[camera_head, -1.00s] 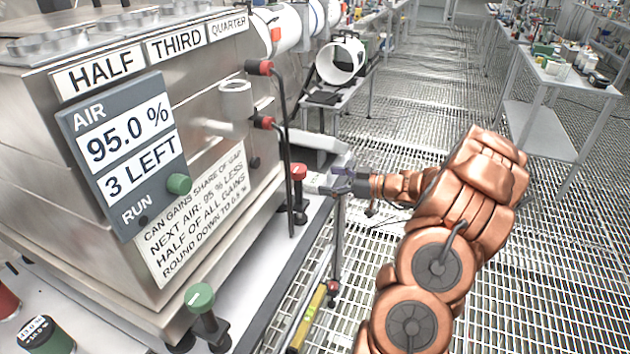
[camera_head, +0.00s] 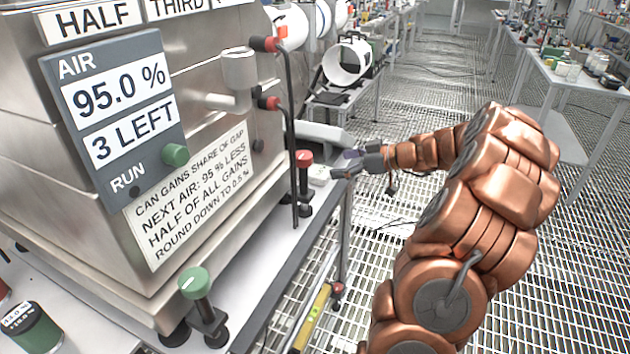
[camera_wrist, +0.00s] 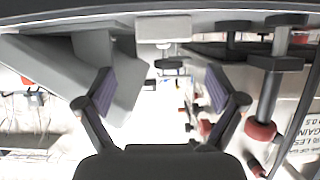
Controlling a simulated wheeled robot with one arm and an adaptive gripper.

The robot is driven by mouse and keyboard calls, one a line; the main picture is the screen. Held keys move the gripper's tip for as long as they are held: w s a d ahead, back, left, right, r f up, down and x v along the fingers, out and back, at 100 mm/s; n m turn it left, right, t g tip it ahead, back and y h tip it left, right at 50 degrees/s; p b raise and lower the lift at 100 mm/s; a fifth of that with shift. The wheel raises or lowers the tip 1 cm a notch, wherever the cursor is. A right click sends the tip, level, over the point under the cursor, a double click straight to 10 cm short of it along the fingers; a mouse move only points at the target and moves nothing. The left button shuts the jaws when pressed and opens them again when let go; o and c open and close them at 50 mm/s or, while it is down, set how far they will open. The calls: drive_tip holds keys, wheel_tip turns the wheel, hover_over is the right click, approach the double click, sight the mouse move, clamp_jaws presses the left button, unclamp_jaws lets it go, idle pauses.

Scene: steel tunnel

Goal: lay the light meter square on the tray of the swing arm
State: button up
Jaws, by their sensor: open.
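My gripper (camera_head: 352,165) is open at the machine's far right corner, beside a red-topped post (camera_head: 304,170). Its two fingers also show in the wrist view (camera_wrist: 160,90), apart, with no object held between them. A small pale block (camera_head: 319,172) lies on the bench edge just left of the fingertips. A whitish block also shows at the top centre of the wrist view (camera_wrist: 163,27), beyond the fingertips. It may be the light meter, but I cannot tell. I cannot make out the swing arm's tray for certain.
The steel machine with its air panel (camera_head: 118,110) fills the left. Black upright rods (camera_head: 291,170) stand close to my gripper. A grey sloped body (camera_head: 320,135) lies behind it, large at left in the wrist view (camera_wrist: 60,75). Open grating floor is to the right.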

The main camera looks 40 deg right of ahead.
sight(319, 171)
drive_tip(key=shift+x, duration=1.4)
drive_tip(key=shift+s+f+p+x, duration=0.1)
drive_tip(key=shift+f+p+x, duration=0.05)
drive_tip(key=shift+x, duration=0.7)
drive_tip(key=shift+s+f+p+x, duration=0.1)
drive_tip(key=shift+f+p+x, duration=0.1)
drive_tip(key=shift+x, duration=0.6)
drive_tip(key=shift+s+f+p+x, duration=0.1)
drive_tip(key=shift+p+x, duration=0.05)
drive_tip(key=shift+x, duration=0.7)
drive_tip(key=shift+a+r, duration=0.1)
drive_tip(key=c, duration=1.4)
drive_tip(key=shift+r, duration=0.45)
drive_tip(key=shift+c, duration=0.3)
drive_tip(key=r, duration=0.2)
drive_tip(key=shift+s+d+r+b, duration=0.2)
drive_tip(key=shift+s+r+b, duration=0.1)
drive_tip(key=shift+s, duration=0.05)
drive_tip(key=s+d, duration=0.4)
drive_tip(key=s, duration=0.3)
drive_tip(key=s+d+b, duration=0.1)
drive_tip(key=s+d, duration=0.3)
drive_tip(key=s, duration=0.4)
drive_tip(key=shift+d, duration=0.4)
